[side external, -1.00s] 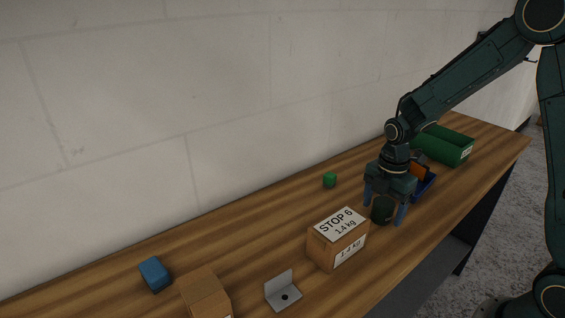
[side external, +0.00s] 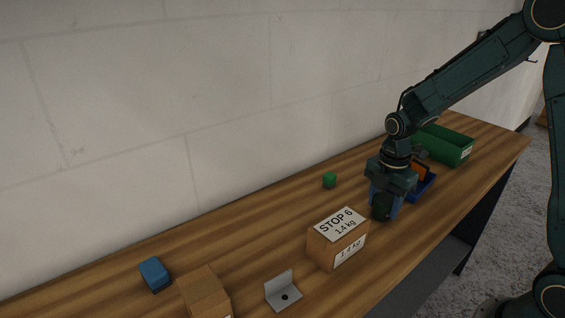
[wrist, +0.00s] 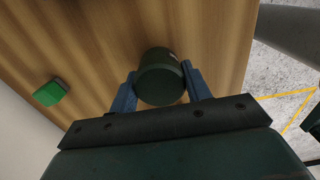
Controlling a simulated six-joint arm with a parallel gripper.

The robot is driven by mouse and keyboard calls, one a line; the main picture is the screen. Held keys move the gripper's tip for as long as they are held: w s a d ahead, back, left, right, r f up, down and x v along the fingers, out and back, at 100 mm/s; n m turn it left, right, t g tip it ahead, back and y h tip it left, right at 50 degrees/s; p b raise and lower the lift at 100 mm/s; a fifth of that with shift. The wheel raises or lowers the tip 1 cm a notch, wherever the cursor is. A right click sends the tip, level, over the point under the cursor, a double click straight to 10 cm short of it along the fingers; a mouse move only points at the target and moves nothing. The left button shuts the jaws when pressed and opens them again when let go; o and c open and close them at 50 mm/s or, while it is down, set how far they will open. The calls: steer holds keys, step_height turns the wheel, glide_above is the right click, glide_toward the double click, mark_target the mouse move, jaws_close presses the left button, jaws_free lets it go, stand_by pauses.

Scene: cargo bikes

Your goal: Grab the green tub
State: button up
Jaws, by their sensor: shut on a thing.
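The green tub (side external: 381,207) is a dark green round pot on the wooden bench, in the side external view. My gripper (side external: 385,205) points down over it, with its blue fingers shut on its two sides. In the wrist view the tub (wrist: 160,75) sits between the two blue fingers of my gripper (wrist: 159,88), which touch it left and right. I cannot tell whether the tub is lifted off the bench.
A cardboard box marked STOP 6 (side external: 336,240) stands close in front. A blue tray (side external: 422,188) and a green crate (side external: 448,148) lie behind my gripper. A small green block (side external: 329,180) is to the left. A metal bracket (side external: 283,292) and blue block (side external: 154,274) lie farther left.

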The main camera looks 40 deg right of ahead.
mark_target(385, 198)
step_height(385, 198, up, 19)
stand_by(0.5)
steer(key=shift+f, duration=0.1)
stand_by(0.4)
